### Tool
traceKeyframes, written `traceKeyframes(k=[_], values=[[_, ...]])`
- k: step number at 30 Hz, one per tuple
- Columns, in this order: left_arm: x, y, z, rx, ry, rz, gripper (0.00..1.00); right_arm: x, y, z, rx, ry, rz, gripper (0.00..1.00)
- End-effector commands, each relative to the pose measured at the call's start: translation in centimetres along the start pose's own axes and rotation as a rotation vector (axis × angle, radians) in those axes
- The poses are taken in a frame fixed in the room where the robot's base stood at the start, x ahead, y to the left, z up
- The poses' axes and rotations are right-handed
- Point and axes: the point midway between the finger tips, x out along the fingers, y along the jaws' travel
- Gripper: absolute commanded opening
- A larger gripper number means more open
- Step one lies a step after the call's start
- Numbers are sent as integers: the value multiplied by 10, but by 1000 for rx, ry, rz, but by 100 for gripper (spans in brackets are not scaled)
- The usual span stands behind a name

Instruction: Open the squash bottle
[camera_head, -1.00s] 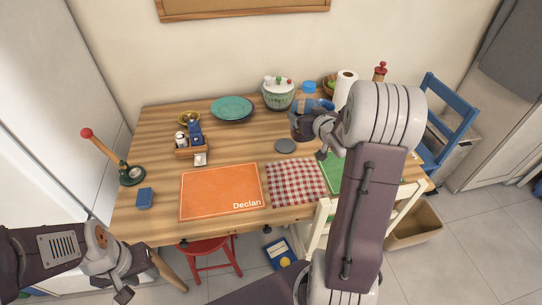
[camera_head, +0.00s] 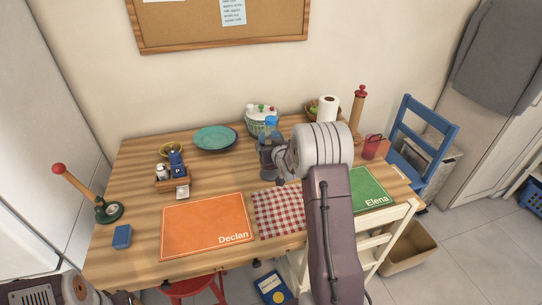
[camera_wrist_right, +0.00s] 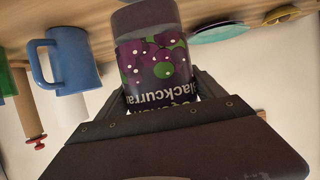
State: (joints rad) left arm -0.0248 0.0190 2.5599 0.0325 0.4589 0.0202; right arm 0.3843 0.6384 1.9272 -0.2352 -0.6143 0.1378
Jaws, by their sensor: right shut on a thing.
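The squash bottle (camera_head: 271,124) shows its blue cap above my right gripper (camera_head: 270,160), in front of the green-and-white pot. The cap is on. My right gripper is shut around the bottle, which looks upright; whether its base touches the table I cannot tell. In the right wrist view the bottle's dark blackcurrant label (camera_wrist_right: 152,60) shows between my gripper's jaws (camera_wrist_right: 155,105), with the picture upside down. My left gripper is outside the frames; only part of my left arm shows at the bottom left.
An orange mat (camera_head: 205,228), a checked cloth (camera_head: 278,214) and a green mat (camera_head: 372,190) lie along the front. A blue mug (camera_wrist_right: 75,60) stands near the bottle. A pot (camera_head: 257,118) and teal plate (camera_head: 215,138) stand behind.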

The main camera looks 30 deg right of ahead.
Motion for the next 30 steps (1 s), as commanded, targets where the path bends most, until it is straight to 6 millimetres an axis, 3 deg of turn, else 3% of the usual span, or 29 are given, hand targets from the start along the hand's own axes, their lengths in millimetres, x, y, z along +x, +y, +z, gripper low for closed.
traceKeyframes(k=[3,9,20,21,23,30], values=[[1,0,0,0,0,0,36,2,0,3,0,3,0,0],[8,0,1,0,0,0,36,14,0,35,-1,1,-1,0],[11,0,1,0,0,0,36,16,0,39,-1,4,-1,0],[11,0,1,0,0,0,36,16,0,41,-1,0,-1,81],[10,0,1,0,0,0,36,16,0,40,-1,0,-1,98],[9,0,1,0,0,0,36,16,0,39,-1,0,-1,100]])
